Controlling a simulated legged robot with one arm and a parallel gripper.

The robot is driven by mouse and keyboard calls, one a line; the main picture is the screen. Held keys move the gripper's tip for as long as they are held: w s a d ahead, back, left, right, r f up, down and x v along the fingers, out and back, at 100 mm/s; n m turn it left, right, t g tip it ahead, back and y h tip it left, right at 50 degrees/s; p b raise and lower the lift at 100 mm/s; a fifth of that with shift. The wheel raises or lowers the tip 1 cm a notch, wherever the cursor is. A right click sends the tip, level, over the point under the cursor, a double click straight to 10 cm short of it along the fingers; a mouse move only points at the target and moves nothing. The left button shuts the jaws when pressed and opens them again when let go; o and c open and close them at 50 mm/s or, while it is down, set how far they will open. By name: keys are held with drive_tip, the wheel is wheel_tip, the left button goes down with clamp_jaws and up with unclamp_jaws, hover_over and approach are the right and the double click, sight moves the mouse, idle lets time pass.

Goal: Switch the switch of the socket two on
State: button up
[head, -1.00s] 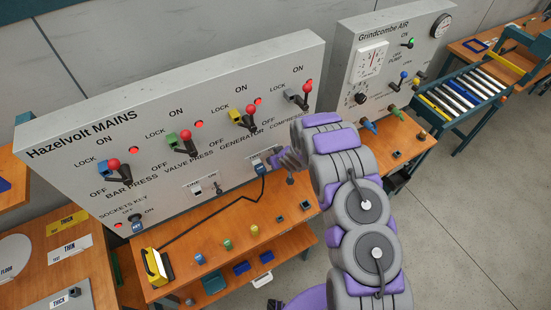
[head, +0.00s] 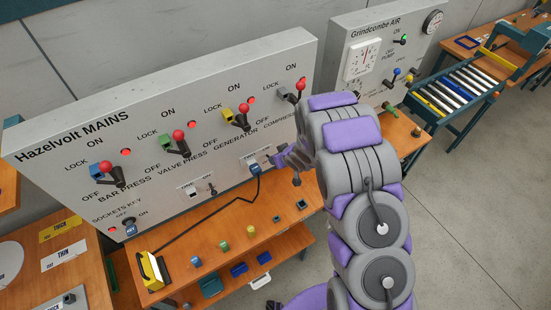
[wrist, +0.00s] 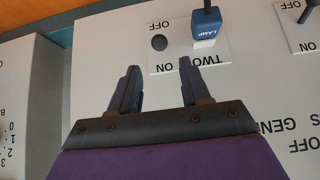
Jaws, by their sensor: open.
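The socket two plate (wrist: 223,55) shows in the wrist view, upside down, with a blue LAMP plug (wrist: 206,28) in it. Its switch (wrist: 159,43) shows as a dark round knob between the OFF and ON marks, seen nearly end-on; I cannot tell its position. My gripper (wrist: 158,65) is open, its two fingers apart and empty, pointing at the plate with the knob between their lines. In the head view my gripper (head: 282,160) is just right of the plug (head: 254,169) and hides the switch there.
The Hazelvolt MAINS panel (head: 60,155) carries several red-knobbed levers above the sockets. The socket one plate (head: 188,191) is to the left. The plug's black cable runs to a yellow lamp (head: 149,267) on the wooden bench (head: 235,215). The Grindcombe AIR panel (head: 345,30) stands right.

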drive_tip(key=v, duration=0.7)
drive_tip(key=shift+s, duration=0.1)
idle(0.4)
drive_tip(key=s+d+r+m+g+h+b, duration=0.1)
drive_tip(key=s+d+r+m+h+b, duration=0.15)
drive_tip(key=s+d+b, duration=0.45)
drive_tip(key=s+d+r+m+g+h+b, duration=0.1)
drive_tip(key=s+d+r+m+h+b, duration=0.25)
drive_tip(key=d, duration=0.55)
drive_tip(key=s+a+g+y+b, duration=0.1)
drive_tip(key=s+g+b, duration=0.5)
drive_tip(key=s, duration=2.5)
drive_tip(key=a+f+b, duration=0.1)
drive_tip(key=b, duration=0.2)
drive_tip(key=shift+a+m+y+b, duration=0.3)
drive_tip(key=shift+m, duration=0.1)
